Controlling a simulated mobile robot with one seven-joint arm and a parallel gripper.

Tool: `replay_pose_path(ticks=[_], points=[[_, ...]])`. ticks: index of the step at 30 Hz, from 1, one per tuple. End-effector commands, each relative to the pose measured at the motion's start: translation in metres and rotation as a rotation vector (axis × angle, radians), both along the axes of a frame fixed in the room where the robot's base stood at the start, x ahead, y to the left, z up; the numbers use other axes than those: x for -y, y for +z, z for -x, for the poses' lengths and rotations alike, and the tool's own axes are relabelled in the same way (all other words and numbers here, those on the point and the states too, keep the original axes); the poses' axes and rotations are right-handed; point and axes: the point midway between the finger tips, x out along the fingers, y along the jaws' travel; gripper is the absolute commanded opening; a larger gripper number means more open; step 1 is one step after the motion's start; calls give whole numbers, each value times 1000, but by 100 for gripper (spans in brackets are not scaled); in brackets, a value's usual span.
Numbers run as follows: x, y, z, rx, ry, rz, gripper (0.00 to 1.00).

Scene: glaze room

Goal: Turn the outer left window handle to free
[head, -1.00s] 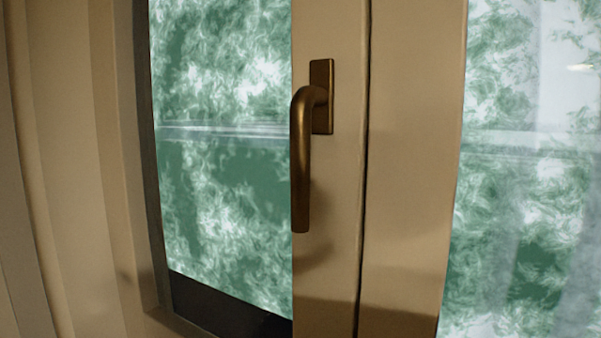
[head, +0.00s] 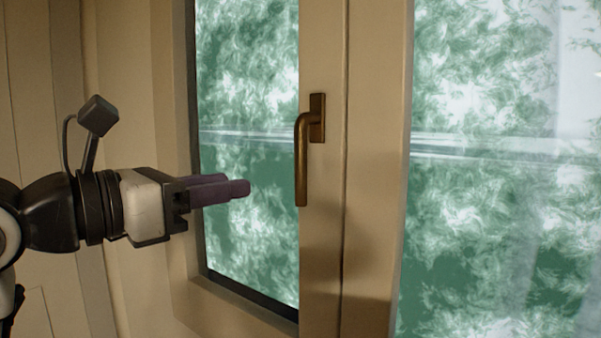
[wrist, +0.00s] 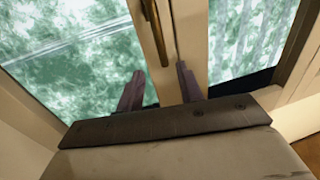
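A bronze window handle (head: 302,165) sits on the cream frame of the left window sash. Its backplate is upright and its grip hangs straight down. It is the only handle in view. My gripper (head: 238,187) comes in from the left, pointing right, with its dark fingertips a short way left of the grip's lower part. In the wrist view, the fingers of my gripper (wrist: 160,80) are spread apart with nothing between them. The lower part of the handle (wrist: 156,35) shows beyond the gap between the fingertips, and I see no contact.
Green-and-white patterned window panes lie left (head: 250,90) and right (head: 500,180) of the frame post (head: 372,150). A cream wall and recess edge (head: 130,90) stand at the left behind my arm. A sill ledge (head: 240,310) runs below the left pane.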

Motion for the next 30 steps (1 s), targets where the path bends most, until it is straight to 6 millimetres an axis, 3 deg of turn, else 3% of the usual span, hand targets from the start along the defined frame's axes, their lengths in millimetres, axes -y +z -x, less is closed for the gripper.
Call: replay_pose_path(ticks=[18, 30], points=[[85, 3, -76, 2, -8, 4, 37], [99, 0, -90, 3, -6, 4, 37]])
